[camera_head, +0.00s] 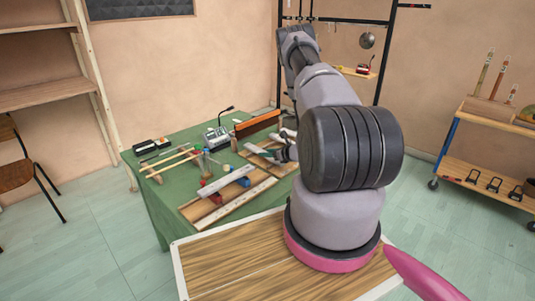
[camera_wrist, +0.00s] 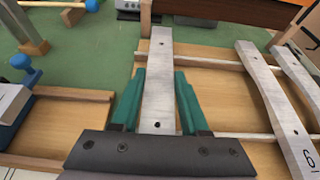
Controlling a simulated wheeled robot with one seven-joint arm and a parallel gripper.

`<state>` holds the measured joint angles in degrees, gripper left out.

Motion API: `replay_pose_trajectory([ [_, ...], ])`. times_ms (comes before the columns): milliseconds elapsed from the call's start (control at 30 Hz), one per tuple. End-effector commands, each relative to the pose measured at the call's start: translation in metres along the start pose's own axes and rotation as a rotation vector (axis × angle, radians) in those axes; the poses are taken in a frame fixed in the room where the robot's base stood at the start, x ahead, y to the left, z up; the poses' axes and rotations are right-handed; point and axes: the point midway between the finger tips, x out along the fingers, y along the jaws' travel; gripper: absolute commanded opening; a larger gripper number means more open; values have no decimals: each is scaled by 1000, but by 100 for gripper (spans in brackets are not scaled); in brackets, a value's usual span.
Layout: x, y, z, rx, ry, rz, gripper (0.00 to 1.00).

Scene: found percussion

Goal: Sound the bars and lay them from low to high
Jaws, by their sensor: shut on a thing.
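In the wrist view a grey metal bar (camera_wrist: 158,60) with dark holes lies lengthwise between the two teal fingers of my gripper (camera_wrist: 160,82). The gripper is shut on this bar, which is over a wooden board with pale rails. Whether the bar touches the rails is not clear. Two more grey bars lie to its right, a nearer one (camera_wrist: 270,90) and one at the far right (camera_wrist: 300,75); a dark number, 6 or 9, shows on one. In the head view my gripper (camera_head: 286,148) is at the right of the green table, partly hidden by my arm.
On the green table (camera_head: 165,205) a pale bar (camera_head: 228,181) rests over red and blue pieces. A long pale strip (camera_head: 240,204) lies in front. A grey device with a gooseneck (camera_head: 216,139), an orange-brown panel (camera_head: 257,124) and a wooden frame (camera_head: 170,160) stand behind.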

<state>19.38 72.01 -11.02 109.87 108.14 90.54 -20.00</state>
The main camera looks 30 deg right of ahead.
Motion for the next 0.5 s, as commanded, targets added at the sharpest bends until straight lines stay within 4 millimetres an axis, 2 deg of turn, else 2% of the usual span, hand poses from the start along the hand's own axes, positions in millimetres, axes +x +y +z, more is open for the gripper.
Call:
replay_pose_trajectory([
  [400,3,0,-7,0,0,-1,0],
  [433,3,0,-7,0,-1,-1,48],
  [500,3,0,-7,0,-1,-1,75],
])
